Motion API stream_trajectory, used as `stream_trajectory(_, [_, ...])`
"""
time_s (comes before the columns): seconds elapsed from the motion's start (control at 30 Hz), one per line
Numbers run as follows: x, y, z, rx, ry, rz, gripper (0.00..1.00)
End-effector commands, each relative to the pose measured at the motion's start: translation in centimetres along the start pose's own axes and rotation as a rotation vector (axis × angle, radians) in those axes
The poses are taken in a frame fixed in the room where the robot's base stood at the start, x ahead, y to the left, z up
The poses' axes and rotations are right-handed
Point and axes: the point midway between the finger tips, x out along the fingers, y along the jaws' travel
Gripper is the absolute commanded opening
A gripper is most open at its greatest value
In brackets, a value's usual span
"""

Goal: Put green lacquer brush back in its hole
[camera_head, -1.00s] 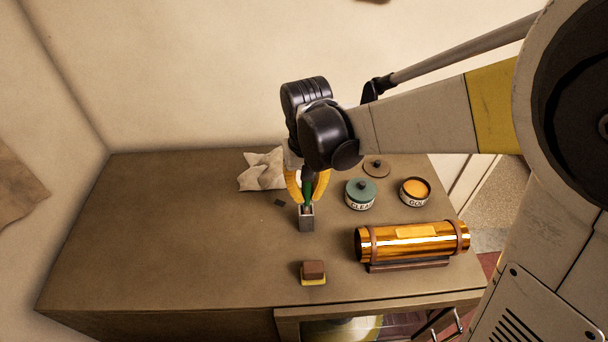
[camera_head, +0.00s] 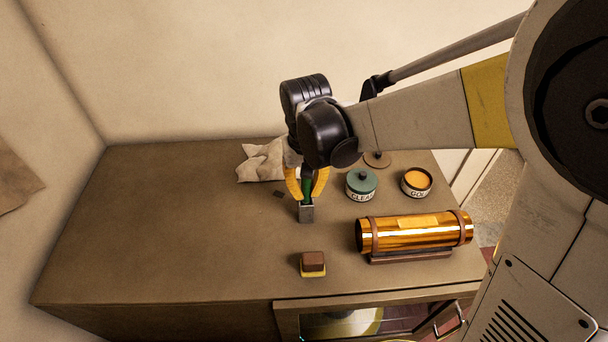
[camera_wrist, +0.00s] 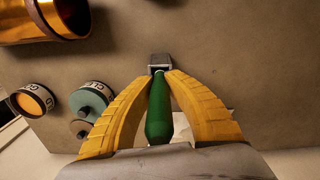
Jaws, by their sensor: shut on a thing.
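The green lacquer brush (camera_wrist: 159,112) stands upright between the yellow fingers of my gripper (camera_head: 306,197). The gripper (camera_wrist: 160,78) is shut on its green handle. Below the fingertips is a small grey metal holder (camera_head: 306,214), which also shows in the wrist view (camera_wrist: 160,60). The lower end of the brush meets the top of this holder. The brush tip and the hole are hidden by the fingers and handle, so I cannot tell how deep the brush sits.
Right of the holder are a green-lidded CLEAR jar (camera_head: 361,186), an open GOLD jar (camera_head: 416,182) and a brass tube (camera_head: 390,236) on a cradle. A sponge block (camera_head: 313,263) lies in front, a crumpled cloth (camera_head: 258,163) behind. The left of the table (camera_head: 150,220) is clear.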

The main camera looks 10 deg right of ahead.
Motion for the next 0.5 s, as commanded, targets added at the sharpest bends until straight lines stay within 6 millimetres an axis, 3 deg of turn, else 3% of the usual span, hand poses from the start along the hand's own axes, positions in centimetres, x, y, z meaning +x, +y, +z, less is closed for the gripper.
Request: stream_trajectory(0.5, [1.4, 0.0, 0.0, 0.0, 0.0, 0.0, 0.0])
